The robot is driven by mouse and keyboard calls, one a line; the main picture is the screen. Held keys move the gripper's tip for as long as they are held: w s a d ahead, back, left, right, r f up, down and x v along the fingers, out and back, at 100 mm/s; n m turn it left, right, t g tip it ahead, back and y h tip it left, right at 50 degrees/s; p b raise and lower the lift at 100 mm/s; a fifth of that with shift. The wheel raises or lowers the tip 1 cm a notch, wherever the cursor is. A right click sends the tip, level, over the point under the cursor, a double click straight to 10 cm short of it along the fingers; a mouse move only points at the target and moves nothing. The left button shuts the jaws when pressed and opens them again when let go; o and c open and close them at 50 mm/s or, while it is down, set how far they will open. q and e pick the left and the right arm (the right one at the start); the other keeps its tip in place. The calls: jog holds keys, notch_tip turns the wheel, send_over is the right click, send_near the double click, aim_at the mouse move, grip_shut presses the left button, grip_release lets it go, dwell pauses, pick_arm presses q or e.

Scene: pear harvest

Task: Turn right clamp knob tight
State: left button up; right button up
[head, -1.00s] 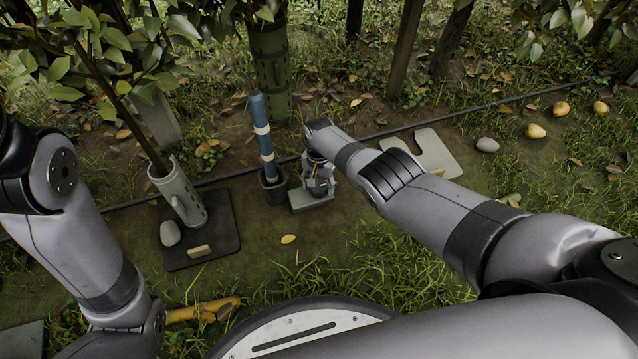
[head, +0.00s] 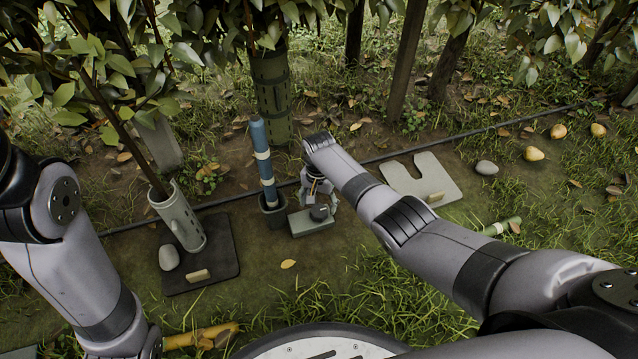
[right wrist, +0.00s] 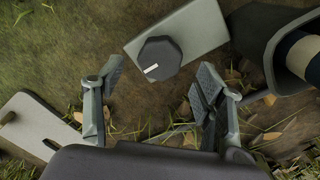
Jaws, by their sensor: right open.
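The clamp knob (head: 319,212) is dark and many-sided, on a pale grey-green block (head: 301,227) on the ground. In the right wrist view the knob (right wrist: 160,52) shows a white mark on its lower left edge. My right gripper (head: 319,196) is at the knob in the head view. In the right wrist view the open fingers (right wrist: 160,82) lie to either side of the knob's line, slightly short of it, with nothing between the pads. I cannot tell the height gap. My left arm shows at the left, but its gripper is out of view.
A dark cup (head: 273,212) holding a blue banded stick (head: 262,155) stands just left of the block. A grey slotted plate (head: 420,178) lies to the right. A dark mat (head: 228,262) with a pale tube (head: 180,215) is farther left.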

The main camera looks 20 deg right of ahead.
aim_at(319, 210)
notch_tip(319, 210, up, 8)
jog(key=shift+r, duration=0.15)
dwell(0.6)
